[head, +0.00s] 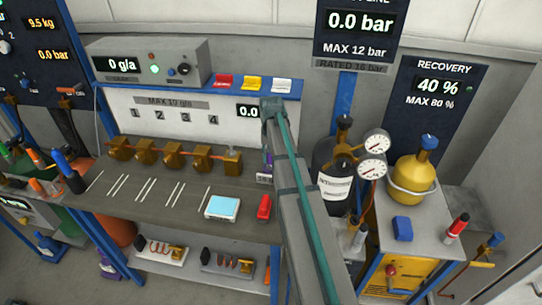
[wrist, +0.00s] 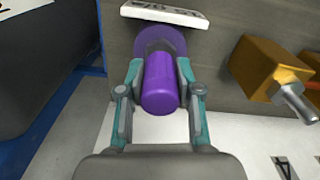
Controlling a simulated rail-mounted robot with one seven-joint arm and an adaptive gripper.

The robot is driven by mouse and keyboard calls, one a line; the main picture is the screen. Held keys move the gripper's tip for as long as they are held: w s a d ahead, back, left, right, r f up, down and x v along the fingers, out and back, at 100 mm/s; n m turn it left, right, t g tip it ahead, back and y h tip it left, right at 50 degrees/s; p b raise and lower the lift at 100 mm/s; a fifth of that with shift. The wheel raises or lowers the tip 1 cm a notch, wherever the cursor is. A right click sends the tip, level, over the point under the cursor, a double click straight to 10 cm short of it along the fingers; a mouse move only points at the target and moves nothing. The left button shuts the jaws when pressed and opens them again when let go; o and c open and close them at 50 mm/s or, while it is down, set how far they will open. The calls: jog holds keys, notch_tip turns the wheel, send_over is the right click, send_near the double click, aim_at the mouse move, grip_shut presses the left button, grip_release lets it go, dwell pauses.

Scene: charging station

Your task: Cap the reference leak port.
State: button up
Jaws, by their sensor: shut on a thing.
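My gripper (wrist: 160,75) is shut on a purple cylinder (wrist: 160,85), with one teal-and-grey finger on each side. Just beyond the cylinder is a wider purple round piece (wrist: 174,42) with a grey part at its middle, beside a white label plate (wrist: 164,14). I cannot tell whether the cylinder touches this piece. In the head view a small purple item with a label (head: 264,178) shows at the right end of the bench, left of my arm. My arm hides the gripper there, and no leak port can be clearly made out.
A brass block (wrist: 272,70) with a metal fitting is close beside my gripper. Several brass blocks (head: 173,157) stand in a row on the grey bench (head: 140,195). Cylinders with gauges (head: 372,168) stand right of my arm.

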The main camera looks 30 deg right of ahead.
jog(key=shift+f, duration=0.75)
jog(key=o, duration=1)
jog(key=shift+r, duration=0.1)
notch_tip(320, 180, up, 12)
jog(key=shift+f, duration=0.1)
jog(key=shift+a, duration=0.1)
